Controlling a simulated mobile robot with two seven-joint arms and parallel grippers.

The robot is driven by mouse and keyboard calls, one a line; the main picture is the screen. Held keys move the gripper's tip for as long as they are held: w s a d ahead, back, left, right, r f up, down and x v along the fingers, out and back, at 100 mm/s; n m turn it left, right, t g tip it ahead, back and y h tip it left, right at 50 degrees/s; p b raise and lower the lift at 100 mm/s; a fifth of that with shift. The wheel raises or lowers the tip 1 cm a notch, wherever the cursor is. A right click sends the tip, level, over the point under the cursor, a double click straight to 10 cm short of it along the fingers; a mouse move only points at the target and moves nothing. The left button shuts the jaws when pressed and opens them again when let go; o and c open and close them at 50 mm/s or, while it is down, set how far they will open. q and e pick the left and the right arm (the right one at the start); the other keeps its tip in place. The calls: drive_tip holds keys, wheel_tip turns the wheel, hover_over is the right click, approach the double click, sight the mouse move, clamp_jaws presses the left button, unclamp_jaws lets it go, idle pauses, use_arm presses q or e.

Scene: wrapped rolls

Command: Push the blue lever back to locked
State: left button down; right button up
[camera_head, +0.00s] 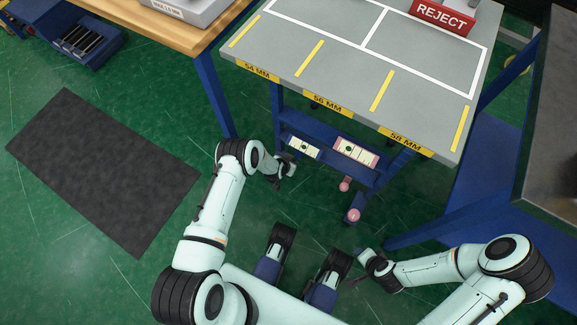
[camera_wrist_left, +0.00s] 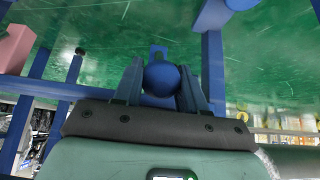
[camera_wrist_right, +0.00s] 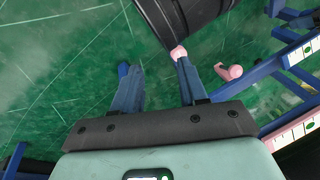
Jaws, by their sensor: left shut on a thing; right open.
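The blue lever's round knob (camera_wrist_left: 161,77) sits between the two fingers of my left gripper (camera_wrist_left: 161,88) in the left wrist view, and the gripper is shut on it. In the head view my left gripper (camera_head: 287,171) is beside the blue frame under the grey table, left of the label cards; the lever is hard to make out there. My right gripper (camera_head: 362,257) is low, in front of the table. It is open and empty in the right wrist view (camera_wrist_right: 153,66), over the green floor. The lever's lock position cannot be read.
The grey table (camera_head: 345,75) has yellow strips and width labels. A blue shelf (camera_head: 325,163) with label cards hangs below. Pink knobs (camera_head: 344,186) (camera_head: 353,214) stick out in front. A REJECT sign (camera_head: 443,16) stands at the back. A dark mat (camera_head: 100,170) lies left.

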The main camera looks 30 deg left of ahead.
sight(294, 160)
use_arm(q)
drive_tip(key=shift+w+r+b, duration=0.25)
drive_tip(key=shift+w+r, duration=0.15)
drive_tip(key=shift+w, duration=0.25)
drive_tip(key=shift+w+r+b, duration=0.25)
drive_tip(key=shift+w+r, duration=0.15)
drive_tip(key=shift+w, duration=0.2)
use_arm(e)
drive_tip(key=shift+w+d+f+t, duration=0.15)
drive_tip(key=shift+w+d+f, duration=0.15)
drive_tip(key=shift+w, duration=0.1)
drive_tip(key=shift+w+d+f+t, duration=0.15)
drive_tip(key=shift+w+f, duration=0.1)
drive_tip(key=shift+w, duration=0.15)
use_arm(q)
drive_tip(key=shift+d, duration=0.1)
drive_tip(key=c, duration=0.7)
unclamp_jaws()
drive_tip(key=shift+w, duration=0.1)
drive_tip(key=shift+f, duration=0.1)
use_arm(e)
drive_tip(key=shift+w, duration=0.15)
use_arm(q)
drive_tip(key=shift+s, duration=0.2)
